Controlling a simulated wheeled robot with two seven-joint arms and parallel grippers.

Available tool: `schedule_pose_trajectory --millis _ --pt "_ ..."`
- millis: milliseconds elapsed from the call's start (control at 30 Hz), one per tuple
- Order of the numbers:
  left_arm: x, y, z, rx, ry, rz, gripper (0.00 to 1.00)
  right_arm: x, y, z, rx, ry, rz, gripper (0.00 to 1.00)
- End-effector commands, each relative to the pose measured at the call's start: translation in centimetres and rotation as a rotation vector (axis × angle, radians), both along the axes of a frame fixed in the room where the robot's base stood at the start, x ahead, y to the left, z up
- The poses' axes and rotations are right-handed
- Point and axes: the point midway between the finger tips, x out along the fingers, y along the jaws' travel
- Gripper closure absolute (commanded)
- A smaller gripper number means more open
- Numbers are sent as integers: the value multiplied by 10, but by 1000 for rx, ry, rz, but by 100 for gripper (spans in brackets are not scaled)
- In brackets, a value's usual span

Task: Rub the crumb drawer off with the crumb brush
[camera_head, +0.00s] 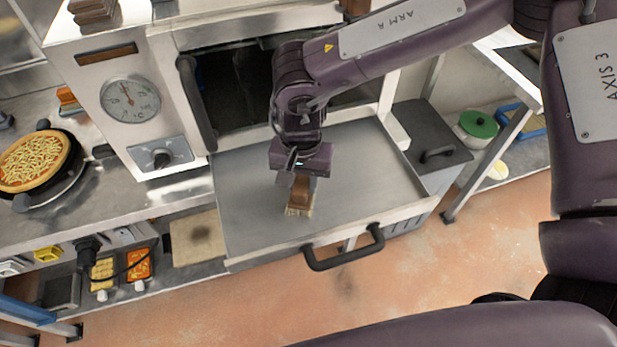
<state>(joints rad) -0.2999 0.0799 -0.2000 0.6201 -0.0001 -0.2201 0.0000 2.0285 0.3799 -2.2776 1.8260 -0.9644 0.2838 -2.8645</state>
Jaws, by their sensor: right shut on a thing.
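The crumb drawer (365,170) is a shallow grey metal tray pulled out from under the oven, with a black bar handle (344,250) on its front. My right gripper (300,176) is over the middle of the drawer, pointing down. It is shut on the crumb brush (300,195), which has a brown wooden body and pale bristles. The bristles are at the drawer's floor, left of its middle; I cannot tell for sure if they touch. No crumbs can be made out on the drawer floor. My left gripper is not in view.
The oven (128,135) with a dial and knob stands behind the drawer. A pizza in a pan (38,165) is on the left counter. A grey lidded bin (428,145) stands right of the drawer. Open floor (250,310) lies in front.

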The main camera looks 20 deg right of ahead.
Motion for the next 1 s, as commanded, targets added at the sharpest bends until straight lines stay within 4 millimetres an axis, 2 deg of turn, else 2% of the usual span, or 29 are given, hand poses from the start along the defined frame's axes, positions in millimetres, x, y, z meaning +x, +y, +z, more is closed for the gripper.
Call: schedule_pose_trajectory --millis 267,700,1000 --pt "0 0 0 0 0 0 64 -1 2 -1 0 1 1 100" --pt "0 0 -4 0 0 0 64 -2 36 -1 0 1 3 100" --pt "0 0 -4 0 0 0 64 -2 38 0 0 1 1 100"
